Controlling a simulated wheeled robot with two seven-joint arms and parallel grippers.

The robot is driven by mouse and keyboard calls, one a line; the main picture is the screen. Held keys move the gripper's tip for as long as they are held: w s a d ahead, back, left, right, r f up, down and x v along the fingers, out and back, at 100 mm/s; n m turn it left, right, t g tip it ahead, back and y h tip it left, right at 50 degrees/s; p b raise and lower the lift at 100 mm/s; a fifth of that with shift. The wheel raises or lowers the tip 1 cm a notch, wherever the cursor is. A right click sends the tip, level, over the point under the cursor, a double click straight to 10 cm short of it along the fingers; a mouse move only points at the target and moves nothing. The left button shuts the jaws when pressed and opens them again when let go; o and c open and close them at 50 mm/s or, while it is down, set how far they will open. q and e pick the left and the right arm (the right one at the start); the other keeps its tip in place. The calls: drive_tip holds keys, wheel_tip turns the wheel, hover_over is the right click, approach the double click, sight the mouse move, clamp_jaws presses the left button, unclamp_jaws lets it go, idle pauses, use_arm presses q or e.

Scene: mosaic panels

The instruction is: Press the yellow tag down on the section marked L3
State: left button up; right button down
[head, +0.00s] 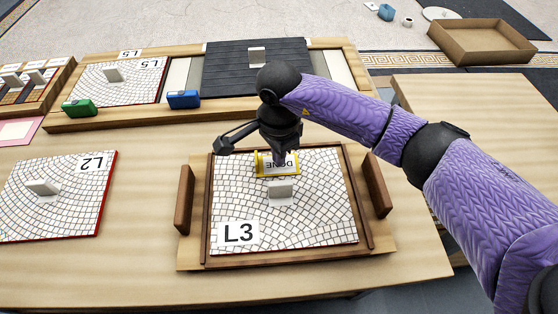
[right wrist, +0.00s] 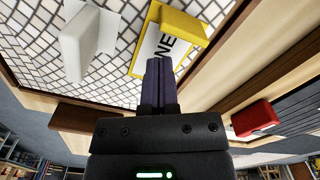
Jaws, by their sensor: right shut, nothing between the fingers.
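The section marked L3 (head: 315,222) is a white mosaic panel in a wooden tray with two side handles. A pale grip block (head: 281,194) stands on the panel just in front of the tag. My right gripper (head: 279,160) is shut and empty, pointing down over the tag and hiding part of it. Its fingertips (right wrist: 158,66) appear at the tag's edge; I cannot tell whether they touch. My left gripper is out of view.
Panel L2 (head: 75,205) lies at left. Panel L5 (head: 120,90) sits in a wooden frame behind, beside a dark slatted panel (head: 225,75). A green box (head: 79,108) and a blue box (head: 184,99) rest on that frame. A red object (right wrist: 254,117) shows in the wrist view.

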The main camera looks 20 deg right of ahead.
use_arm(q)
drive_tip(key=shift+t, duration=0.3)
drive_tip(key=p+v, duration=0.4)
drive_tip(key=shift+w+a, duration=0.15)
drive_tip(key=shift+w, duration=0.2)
use_arm(e)
wheel_tip(320, 180, up, 7)
drive_tip(key=shift+r, duration=0.1)
